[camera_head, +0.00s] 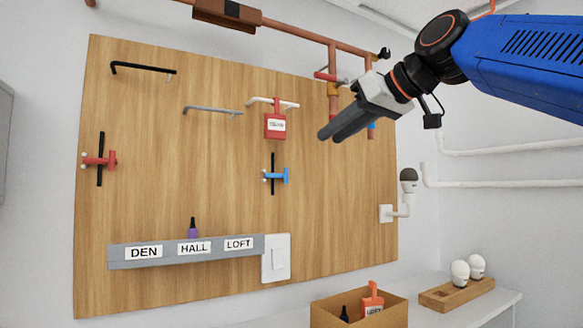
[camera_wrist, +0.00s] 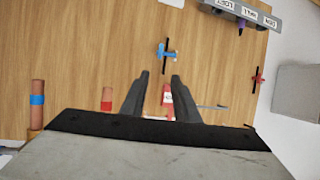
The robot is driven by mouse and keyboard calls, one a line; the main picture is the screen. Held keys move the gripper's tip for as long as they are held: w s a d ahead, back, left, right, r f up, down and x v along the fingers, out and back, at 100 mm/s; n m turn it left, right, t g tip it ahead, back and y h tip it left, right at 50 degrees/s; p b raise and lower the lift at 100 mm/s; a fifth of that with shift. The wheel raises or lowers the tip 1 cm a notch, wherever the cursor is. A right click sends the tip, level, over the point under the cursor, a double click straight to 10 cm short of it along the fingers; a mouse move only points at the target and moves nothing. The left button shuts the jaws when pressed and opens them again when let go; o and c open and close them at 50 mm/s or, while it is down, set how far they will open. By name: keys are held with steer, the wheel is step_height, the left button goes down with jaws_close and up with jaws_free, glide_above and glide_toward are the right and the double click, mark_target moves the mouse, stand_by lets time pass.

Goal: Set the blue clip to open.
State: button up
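The blue clip (camera_head: 276,176) is on a dark vertical rod on the wooden board, right of the board's middle. Its jaw side faces left in the head view. In the wrist view the blue clip (camera_wrist: 167,53) shows upside down, beyond the fingertips and roughly between them. I cannot tell from these frames whether the clip is open or shut. My gripper (camera_head: 328,134) is in front of the board, up and to the right of the clip, apart from it. In the wrist view its two dark fingers (camera_wrist: 160,76) are spread with a gap between them and hold nothing.
A red clip (camera_head: 100,160) is on another rod at left. A red tag (camera_head: 275,126) hangs above the blue clip. A grey label rail (camera_head: 185,250) and white switch (camera_head: 276,258) are below. Pipes (camera_head: 333,90) run at upper right. A cardboard box (camera_head: 360,310) stands below.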

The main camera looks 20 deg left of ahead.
mark_target(277, 175)
steer(key=x, duration=1.6)
steer(key=shift+f, duration=0.2)
steer(key=shift+w+a, duration=0.15)
jaws_close()
